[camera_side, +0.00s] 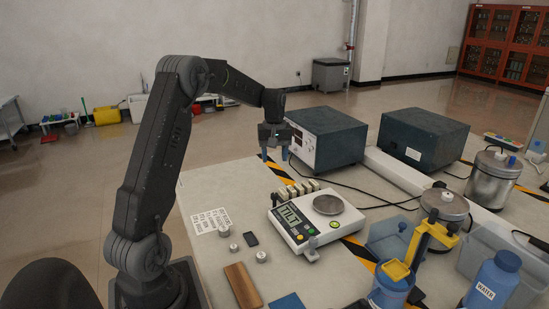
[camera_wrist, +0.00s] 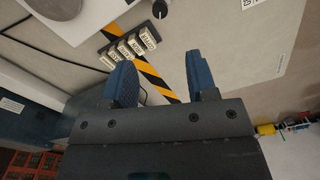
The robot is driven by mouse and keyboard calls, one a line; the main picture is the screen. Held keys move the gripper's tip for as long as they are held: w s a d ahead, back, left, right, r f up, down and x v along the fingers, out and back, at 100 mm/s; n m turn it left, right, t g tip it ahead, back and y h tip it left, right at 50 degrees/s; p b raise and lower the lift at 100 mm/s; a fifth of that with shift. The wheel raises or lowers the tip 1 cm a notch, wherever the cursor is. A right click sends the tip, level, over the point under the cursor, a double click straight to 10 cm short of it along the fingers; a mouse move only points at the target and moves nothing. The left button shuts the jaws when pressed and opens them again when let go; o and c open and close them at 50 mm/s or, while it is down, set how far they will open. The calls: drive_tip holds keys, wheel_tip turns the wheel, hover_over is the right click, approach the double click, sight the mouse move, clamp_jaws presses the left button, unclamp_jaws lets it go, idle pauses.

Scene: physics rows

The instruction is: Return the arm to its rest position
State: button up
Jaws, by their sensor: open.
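My gripper (camera_side: 274,155) hangs above the far part of the table in the side view, pointing down. Its two blue fingers stand apart with nothing between them, and the fingers also show in the wrist view (camera_wrist: 160,85). My arm is raised from its base at the left and bends over toward the table. The gripper is apart from the table and from the row of small labelled blocks (camera_side: 297,188) in front of it. Those blocks also show in the wrist view (camera_wrist: 128,46).
A scale (camera_side: 301,229) reading "TILT" with a round metal pan stands mid-table. Two dark boxes (camera_side: 325,138) (camera_side: 422,138) stand behind. Metal weights (camera_side: 262,256), a wooden block (camera_side: 242,286) and a labelled sheet (camera_side: 211,221) lie at the left. Cans, a blue bottle (camera_side: 493,282) and tubs crowd the right.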

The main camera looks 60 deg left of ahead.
drive_tip(key=s+d+r+m+t+y, duration=0.1)
drive_tip(key=s+d+r+m, duration=0.3)
drive_tip(key=d, duration=0.5)
drive_tip(key=s+d+r+m+t, duration=0.1)
drive_tip(key=d+r+m, duration=0.1)
drive_tip(key=d+r, duration=0.55)
drive_tip(key=s+d+f+m+t+h, duration=0.1)
drive_tip(key=s+d+f+m+t, duration=0.1)
drive_tip(key=s+d+m, duration=0.6)
drive_tip(key=s+d+t, duration=0.1)
drive_tip(key=s+d, duration=0.6)
drive_tip(key=shift+t, duration=0.3)
drive_tip(key=shift+w, duration=0.2)
